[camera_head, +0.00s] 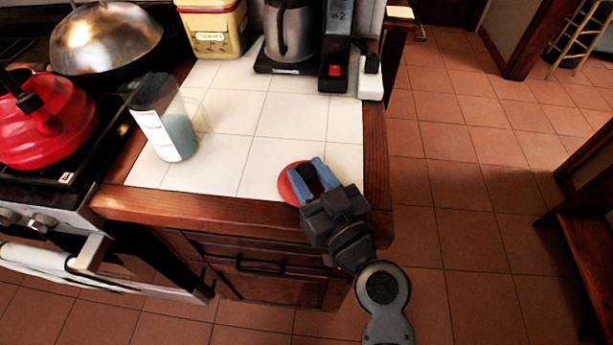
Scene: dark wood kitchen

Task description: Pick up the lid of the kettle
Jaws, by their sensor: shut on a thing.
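A red kettle (45,122) stands on the stove at the left, with a black handle part near its top. A round red lid (288,187) with a dark knob (306,172) is on the white tiled counter at its front right part. My gripper (308,172) reaches over the lid from the lower right. Its two blue fingers are shut on the lid's knob and hide part of the lid. I cannot tell whether the lid touches the counter or is slightly above it.
A clear measuring jug (167,125) stands on the counter (243,150) near the stove. A coffee maker (290,35) and a yellow tin (213,30) stand at the back. A metal domed pan lid (107,38) is on the stove. The counter's middle is clear.

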